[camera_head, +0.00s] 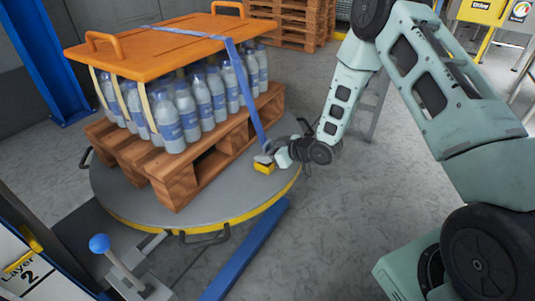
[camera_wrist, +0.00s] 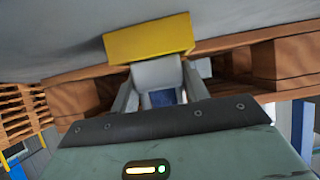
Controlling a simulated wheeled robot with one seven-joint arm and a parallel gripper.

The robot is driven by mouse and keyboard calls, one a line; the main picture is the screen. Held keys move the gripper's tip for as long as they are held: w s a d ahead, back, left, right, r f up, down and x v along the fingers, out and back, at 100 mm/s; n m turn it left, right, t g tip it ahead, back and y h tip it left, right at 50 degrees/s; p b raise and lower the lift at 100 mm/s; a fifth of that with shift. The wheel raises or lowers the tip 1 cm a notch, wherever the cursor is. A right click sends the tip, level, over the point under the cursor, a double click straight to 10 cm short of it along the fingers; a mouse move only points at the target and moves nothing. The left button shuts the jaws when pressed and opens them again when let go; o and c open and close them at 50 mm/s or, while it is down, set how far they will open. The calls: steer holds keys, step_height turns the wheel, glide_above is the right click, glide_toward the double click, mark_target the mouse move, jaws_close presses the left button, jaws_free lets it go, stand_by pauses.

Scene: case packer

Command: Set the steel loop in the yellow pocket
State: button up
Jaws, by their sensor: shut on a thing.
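The steel loop (camera_wrist: 157,72) is a pale grey piece at the end of a blue strap (camera_head: 248,97). My gripper (camera_wrist: 158,88) is shut on it, one finger on each side. The yellow pocket (camera_wrist: 150,38) is a small block right beyond the loop in the wrist view; the loop's edge meets the pocket's edge there. I cannot tell whether the loop is inside. In the head view the yellow pocket (camera_head: 264,168) sits near the turntable's right rim, with my gripper (camera_head: 268,156) just above it. The loop is small and partly hidden there.
A wooden pallet (camera_head: 182,182) with several bottles (camera_head: 187,112) under an orange board (camera_head: 150,52) stands on the round grey turntable (camera_head: 235,195). The strap crosses the board and slants down the pallet's right side. A blue-knobbed lever (camera_head: 100,243) stands front left.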

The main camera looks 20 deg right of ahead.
steer(key=shift+r, duration=0.1)
steer(key=shift+f+b, duration=0.4)
steer(key=shift+f, duration=0.1)
steer(key=shift+f, duration=0.1)
